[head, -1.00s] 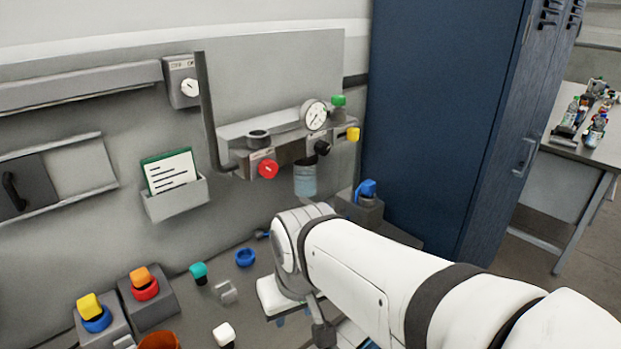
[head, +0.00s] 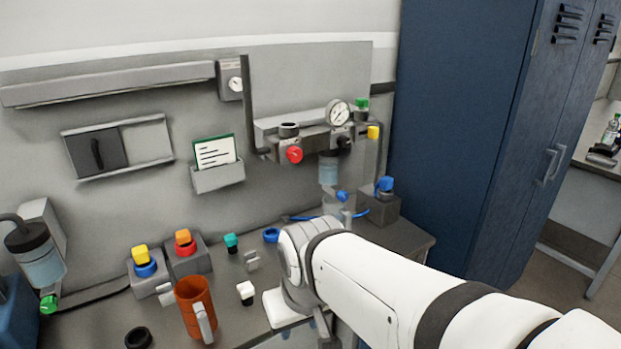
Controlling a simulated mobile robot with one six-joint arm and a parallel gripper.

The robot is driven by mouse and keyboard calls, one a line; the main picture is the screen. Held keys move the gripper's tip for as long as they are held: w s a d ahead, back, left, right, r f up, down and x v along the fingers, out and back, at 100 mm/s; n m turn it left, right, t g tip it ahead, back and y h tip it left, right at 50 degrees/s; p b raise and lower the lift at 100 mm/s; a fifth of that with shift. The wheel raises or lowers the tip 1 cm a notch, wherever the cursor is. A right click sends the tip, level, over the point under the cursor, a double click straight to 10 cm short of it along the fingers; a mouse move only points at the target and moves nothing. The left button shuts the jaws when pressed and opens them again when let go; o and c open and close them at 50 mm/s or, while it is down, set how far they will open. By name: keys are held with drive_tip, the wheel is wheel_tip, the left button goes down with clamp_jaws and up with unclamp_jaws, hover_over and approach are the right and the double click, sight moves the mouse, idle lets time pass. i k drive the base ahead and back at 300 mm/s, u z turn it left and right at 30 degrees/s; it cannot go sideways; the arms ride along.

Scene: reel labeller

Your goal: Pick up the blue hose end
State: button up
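A thin blue hose (head: 303,217) lies along the back of the grey bench, behind my wrist. A small blue piece (head: 342,196) shows beside a clear cup below the gauge; it may be the hose end, but I cannot tell for sure. Another blue piece (head: 385,184) sits on top of a dark grey block at the bench's right end. My gripper (head: 325,331) is at the front of the bench, in front of and apart from the hose. My white wrist hides most of it, and its opening does not show.
An orange mug (head: 195,306), a white-capped piece (head: 246,292), a teal-capped piece (head: 231,242) and a blue ring (head: 271,235) stand left of my wrist. Button boxes (head: 187,260) stand farther left. A manifold with gauge (head: 338,112) is on the wall. A blue locker (head: 450,130) bounds the right.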

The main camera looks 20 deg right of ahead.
sight(386, 184)
drive_tip(key=u, duration=2.1)
drive_tip(key=k, duration=1.85)
drive_tip(key=z, duration=2.1)
drive_tip(key=i, duration=1.65)
drive_tip(key=z, duration=0.1)
